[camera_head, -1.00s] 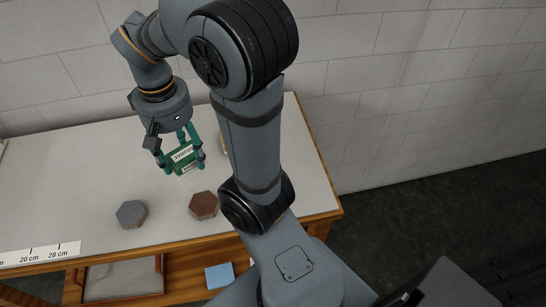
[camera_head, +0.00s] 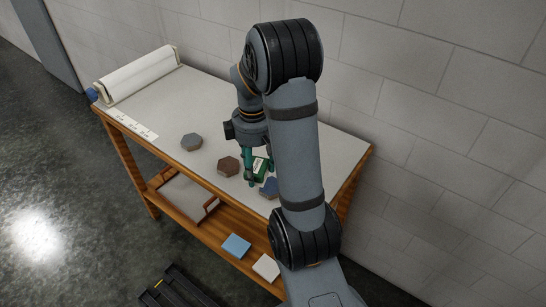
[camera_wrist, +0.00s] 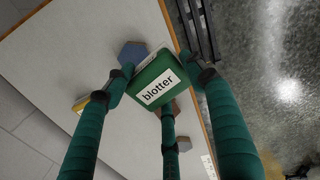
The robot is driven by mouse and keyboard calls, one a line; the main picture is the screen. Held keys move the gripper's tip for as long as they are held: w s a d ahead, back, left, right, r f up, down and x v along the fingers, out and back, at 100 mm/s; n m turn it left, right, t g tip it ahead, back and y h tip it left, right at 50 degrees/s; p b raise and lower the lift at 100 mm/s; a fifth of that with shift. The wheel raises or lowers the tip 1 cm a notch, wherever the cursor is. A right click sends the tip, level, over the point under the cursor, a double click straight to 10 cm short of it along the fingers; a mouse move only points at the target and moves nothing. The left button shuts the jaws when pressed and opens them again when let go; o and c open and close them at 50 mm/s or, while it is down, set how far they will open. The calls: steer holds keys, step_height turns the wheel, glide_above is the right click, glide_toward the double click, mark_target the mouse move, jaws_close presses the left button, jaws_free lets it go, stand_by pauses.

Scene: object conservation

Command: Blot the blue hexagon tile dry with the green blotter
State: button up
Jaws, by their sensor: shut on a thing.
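The blue hexagon tile (camera_head: 269,187) lies on the table near its front edge, partly hidden by my arm in the head view. It also shows in the wrist view (camera_wrist: 131,52), beside the blotter. My gripper (camera_head: 256,170) is shut on the green blotter (camera_head: 260,165), a block with a white label reading "blotter" (camera_wrist: 158,90). Its three green fingers surround the blotter. The blotter is close to the blue tile; whether they touch I cannot tell. A brown hexagon tile (camera_head: 228,166) and a grey hexagon tile (camera_head: 191,142) lie to the left.
A white roll (camera_head: 140,75) and a scale strip (camera_head: 132,124) lie at the table's left end. Below, a shelf holds a tray (camera_head: 188,196), a light-blue block (camera_head: 236,246) and a white block (camera_head: 266,267). A yellowish thing (camera_wrist: 97,97) shows behind a finger.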

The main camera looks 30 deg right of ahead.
steer(key=d+f+n, duration=0.1)
steer(key=w+d+f+n, duration=0.1)
steer(key=d, duration=0.1)
steer(key=d+f+n, duration=0.1)
steer(key=d+n, duration=0.1)
steer(key=shift+w+d+f, duration=0.2)
steer(key=shift+w+f, duration=0.1)
steer(key=shift+f, duration=0.1)
steer(key=shift+f+b, duration=1.9)
steer(key=shift+f, duration=0.6)
steer(key=shift+s+f+b, duration=0.1)
steer(key=shift+f+b, duration=0.4)
steer(key=shift+f, duration=0.1)
steer(key=shift+r, duration=0.15)
step_height(320, 180, up, 7)
steer(key=p, duration=0.6)
stand_by(0.3)
